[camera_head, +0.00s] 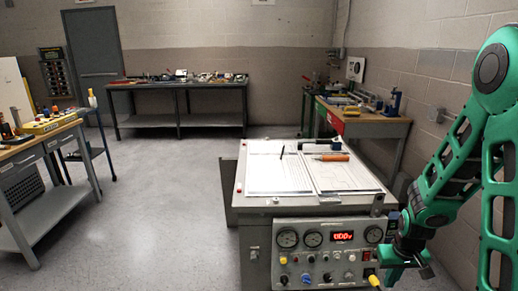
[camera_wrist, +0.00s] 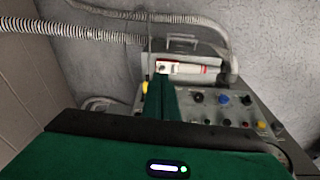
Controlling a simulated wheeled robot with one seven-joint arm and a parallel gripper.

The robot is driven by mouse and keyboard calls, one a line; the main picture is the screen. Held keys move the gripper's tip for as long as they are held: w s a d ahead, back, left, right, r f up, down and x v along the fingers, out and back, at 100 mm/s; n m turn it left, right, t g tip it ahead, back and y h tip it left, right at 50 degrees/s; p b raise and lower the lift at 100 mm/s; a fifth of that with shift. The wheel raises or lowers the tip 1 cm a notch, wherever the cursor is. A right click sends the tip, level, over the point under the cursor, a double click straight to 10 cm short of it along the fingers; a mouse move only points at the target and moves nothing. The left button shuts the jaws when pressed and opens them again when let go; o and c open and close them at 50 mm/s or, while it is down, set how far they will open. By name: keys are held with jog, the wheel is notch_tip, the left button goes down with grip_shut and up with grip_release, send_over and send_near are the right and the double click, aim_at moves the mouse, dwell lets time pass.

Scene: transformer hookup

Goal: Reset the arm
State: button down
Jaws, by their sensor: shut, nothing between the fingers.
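My green arm comes down the right side of the head view, with my gripper (camera_head: 392,266) low at the right end of the console's front panel. In the wrist view my green gripper fingers (camera_wrist: 162,84) are together, with nothing visible between them. Beyond them is a white and red part (camera_wrist: 188,68) near a grey tube. I cannot tell whether the fingers touch it or only overlap it in the picture. The console (camera_head: 330,250) has gauges, a red display (camera_head: 343,237) and knobs. Its knobs also show in the wrist view (camera_wrist: 223,99).
On the console's top lie white sheets (camera_head: 280,174) and an orange-handled tool (camera_head: 331,157). Ribbed hoses (camera_wrist: 70,31) run by a wall in the wrist view. A cluttered workbench (camera_head: 362,124) stands behind right, another (camera_head: 40,148) at left. The floor (camera_head: 170,190) between is clear.

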jog(key=s+r+m+g+y, duration=0.1)
jog(key=s+r+m, duration=0.4)
jog(key=s+r, duration=1.6)
jog(key=s, duration=0.3)
jog(key=shift+d+r+g, duration=0.15)
jog(key=shift+r+g, duration=0.15)
jog(key=shift+r, duration=0.05)
jog(key=shift+w, duration=0.15)
jog(key=shift+w+f, duration=0.25)
jog(key=shift+w, duration=0.25)
